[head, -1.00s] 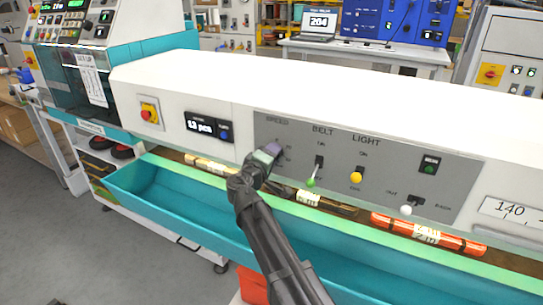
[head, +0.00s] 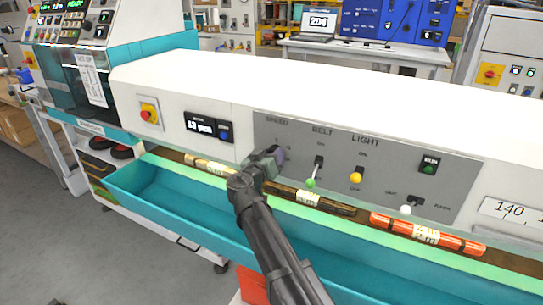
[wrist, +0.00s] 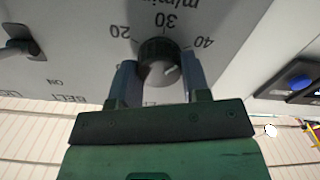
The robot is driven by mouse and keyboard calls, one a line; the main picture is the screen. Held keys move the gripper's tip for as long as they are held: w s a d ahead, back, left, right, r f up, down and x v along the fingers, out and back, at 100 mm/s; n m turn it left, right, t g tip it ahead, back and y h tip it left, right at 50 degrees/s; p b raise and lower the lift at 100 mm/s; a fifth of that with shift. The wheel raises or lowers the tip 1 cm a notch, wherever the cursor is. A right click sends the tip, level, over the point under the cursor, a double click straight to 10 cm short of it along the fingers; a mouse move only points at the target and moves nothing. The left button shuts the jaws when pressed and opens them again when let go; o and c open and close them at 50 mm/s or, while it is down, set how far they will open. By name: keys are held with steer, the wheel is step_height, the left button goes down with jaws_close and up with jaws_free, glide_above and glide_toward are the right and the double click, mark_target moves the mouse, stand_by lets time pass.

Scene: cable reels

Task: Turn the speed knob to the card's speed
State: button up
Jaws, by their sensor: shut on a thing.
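The speed knob (wrist: 160,62) is dark and round, on the grey control panel (head: 390,190). In the wrist view its scale appears upside down, with 20, 30 and 40 around it. A short pale mark on the knob points right and slightly up, towards the 40 side. My gripper (wrist: 160,74) is shut on the knob, one finger on each side. In the head view my gripper (head: 274,157) hides the knob, below the word SPEED. A white card (head: 91,80) hangs on the machine at the left; its speed is too small to read.
Right of the knob are the belt lever with a green tip (head: 311,182), the light lever with a yellow tip (head: 356,177) and a white-tipped lever (head: 406,210). A teal trough (head: 200,215) runs below the panel.

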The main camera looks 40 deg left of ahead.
steer(key=shift+m, duration=1.7)
steer(key=o, duration=0.9)
steer(key=s, duration=0.3)
steer(key=s+d, duration=0.1)
steer(key=s, duration=0.3)
steer(key=s+d, duration=0.1)
steer(key=s, duration=0.2)
steer(key=shift+s, duration=0.3)
